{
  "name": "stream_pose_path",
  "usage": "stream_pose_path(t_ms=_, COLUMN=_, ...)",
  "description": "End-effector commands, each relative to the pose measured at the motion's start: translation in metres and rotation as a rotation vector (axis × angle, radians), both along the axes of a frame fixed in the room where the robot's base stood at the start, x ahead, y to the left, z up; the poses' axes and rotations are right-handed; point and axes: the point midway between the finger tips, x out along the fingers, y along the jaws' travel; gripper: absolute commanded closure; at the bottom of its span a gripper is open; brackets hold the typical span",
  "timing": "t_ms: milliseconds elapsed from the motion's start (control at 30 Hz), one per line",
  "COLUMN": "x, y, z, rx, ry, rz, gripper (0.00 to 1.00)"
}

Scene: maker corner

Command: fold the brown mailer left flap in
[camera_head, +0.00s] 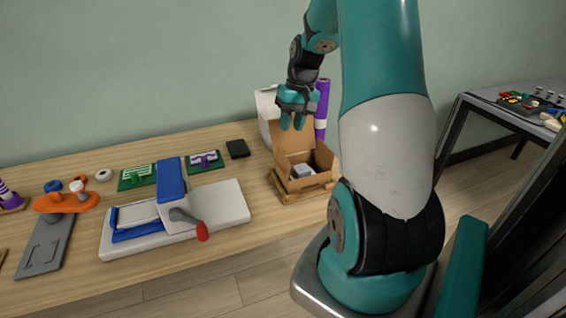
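The brown mailer (311,183) stands open near the right end of the workbench, with a small pale grey block (302,170) inside. Its tall back lid (293,145) stands up behind the opening. The left side of the mailer rises at its left edge, but I cannot clearly separate the left flap from the wall at this size. My gripper (292,123) is above the mailer, in front of the lid's upper part in the picture, with its teal fingers pointing down. The fingers look a little apart with nothing between them. I cannot tell whether they touch the lid.
The mailer sits on a wooden base (287,197). A white box (265,103) and a purple roll (322,100) stand behind it. A white and blue machine with a red-tipped lever (225,205) lies left. A black pad (238,148) is behind; bare bench separates machine and mailer.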

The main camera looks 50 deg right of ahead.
Motion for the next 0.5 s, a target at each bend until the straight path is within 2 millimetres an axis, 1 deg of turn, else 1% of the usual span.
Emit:
stream_pose_path(t_ms=33, x=0.000, y=0.004, z=-0.014, rx=0.004, ry=0.005, rz=0.002, gripper=0.72)
stream_pose_path(t_ms=300, x=0.007, y=0.014, z=-0.074, rx=0.004, ry=0.005, rz=0.002, gripper=0.72)
stream_pose_path(t_ms=400, x=0.009, y=0.017, z=-0.092, rx=0.002, ry=0.003, rz=0.003, gripper=0.72)
stream_pose_path(t_ms=500, x=0.010, y=0.019, z=-0.106, rx=0.001, ry=0.002, rz=0.002, gripper=0.72)
